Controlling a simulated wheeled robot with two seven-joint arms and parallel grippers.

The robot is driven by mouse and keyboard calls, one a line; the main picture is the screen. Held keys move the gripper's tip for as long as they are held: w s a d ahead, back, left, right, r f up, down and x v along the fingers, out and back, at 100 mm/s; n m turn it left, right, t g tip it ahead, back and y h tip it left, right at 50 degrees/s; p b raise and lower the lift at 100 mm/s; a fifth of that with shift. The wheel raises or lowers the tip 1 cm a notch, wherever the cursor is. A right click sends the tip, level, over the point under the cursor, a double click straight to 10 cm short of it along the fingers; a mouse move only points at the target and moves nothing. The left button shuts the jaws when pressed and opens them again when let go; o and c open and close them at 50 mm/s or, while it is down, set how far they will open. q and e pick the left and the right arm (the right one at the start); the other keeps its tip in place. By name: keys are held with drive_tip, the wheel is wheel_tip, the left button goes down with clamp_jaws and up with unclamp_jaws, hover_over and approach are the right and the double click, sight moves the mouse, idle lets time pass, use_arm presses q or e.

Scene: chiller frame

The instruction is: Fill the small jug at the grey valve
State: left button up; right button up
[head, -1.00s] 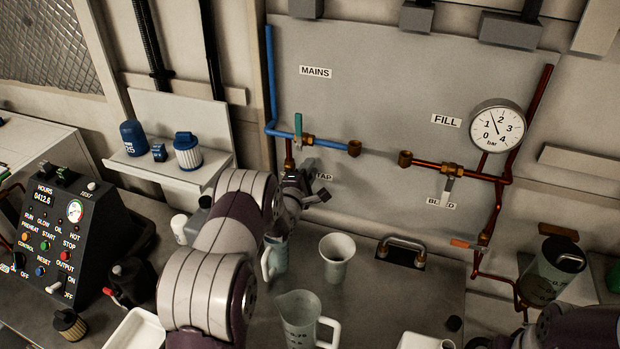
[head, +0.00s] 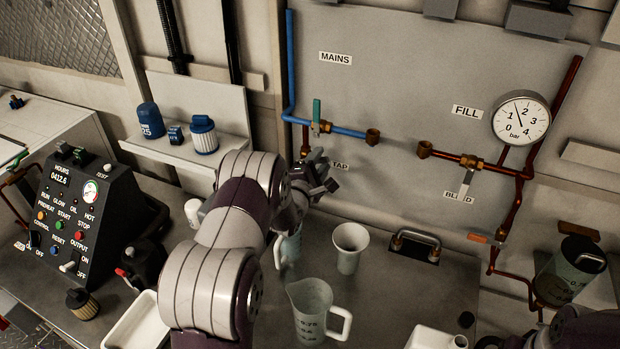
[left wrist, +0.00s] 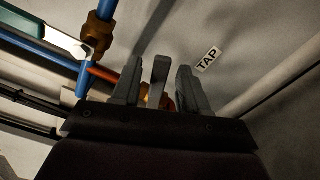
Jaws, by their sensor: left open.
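My left gripper (head: 322,181) is at the wall panel beside the TAP label. In the left wrist view its open fingers (left wrist: 160,85) stand on either side of a grey lever (left wrist: 158,78), with brass behind it; I cannot tell if they touch it. A small pale jug (head: 291,248) stands on the counter below this gripper, its handle to the left, partly hidden by my left arm. Its inside and the tap's outlet are hidden. A larger jug (head: 312,310) with dark markings stands nearer, handle to the right. My right gripper is not visible.
A flared beaker (head: 349,250) stands right of the small jug. The blue mains pipe has a green-handled valve (head: 316,112). A metal handle (head: 415,239) is on the counter. A dark-topped container (head: 568,268) is at the right, a white tray (head: 137,325) at lower left.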

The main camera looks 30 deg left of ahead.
sight(320, 162)
use_arm(q)
drive_tip(key=s+b, duration=0.2)
drive_tip(key=s, duration=0.8)
drive_tip(key=shift+d, duration=0.2)
drive_tip(key=w+p, duration=0.3)
drive_tip(key=w, duration=0.1)
drive_tip(key=w+p, duration=0.8)
drive_tip(key=w, duration=0.1)
drive_tip(key=shift+a, duration=0.25)
clamp_jaws()
